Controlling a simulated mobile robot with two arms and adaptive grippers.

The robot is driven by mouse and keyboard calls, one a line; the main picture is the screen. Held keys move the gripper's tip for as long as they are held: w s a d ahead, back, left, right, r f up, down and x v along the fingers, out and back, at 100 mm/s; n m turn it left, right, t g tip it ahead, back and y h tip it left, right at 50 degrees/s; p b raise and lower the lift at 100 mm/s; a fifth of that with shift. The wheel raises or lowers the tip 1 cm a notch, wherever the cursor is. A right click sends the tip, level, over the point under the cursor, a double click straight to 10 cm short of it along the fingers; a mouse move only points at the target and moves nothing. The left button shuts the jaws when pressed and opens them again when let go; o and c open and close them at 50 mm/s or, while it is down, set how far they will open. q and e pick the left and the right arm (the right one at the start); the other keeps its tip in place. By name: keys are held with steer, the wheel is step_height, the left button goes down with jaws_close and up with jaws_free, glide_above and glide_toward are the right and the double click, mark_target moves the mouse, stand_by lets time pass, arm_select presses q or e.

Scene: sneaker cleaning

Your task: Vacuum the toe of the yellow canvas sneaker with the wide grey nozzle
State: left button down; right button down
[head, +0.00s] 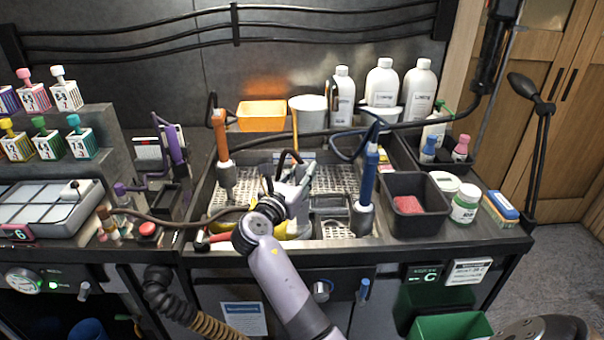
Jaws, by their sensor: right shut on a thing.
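The yellow canvas sneaker (297,232) lies in the perforated work tray (335,182). My right gripper and wrist hide most of it, and only yellow patches show on both sides. My right gripper (290,190) is over the tray, shut on a light grey tool with a black loop of hose above it, which looks like the wide grey nozzle (306,172). The nozzle's lower end is hidden, so I cannot tell whether it touches the sneaker.
An orange-handled tool (221,135) stands left of the tray and a blue-handled tool (369,175) right. A black bin (416,185) with a red block, bottles (383,82) and an orange tub (262,114) surround it. A brown hose (165,219) runs left.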

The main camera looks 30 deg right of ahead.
steer(key=shift+w, duration=0.1)
steer(key=shift+w+d, duration=0.5)
steer(key=shift+w, duration=0.1)
stand_by(1.0)
step_height(320, 180, up, 9)
steer(key=p, duration=1.1)
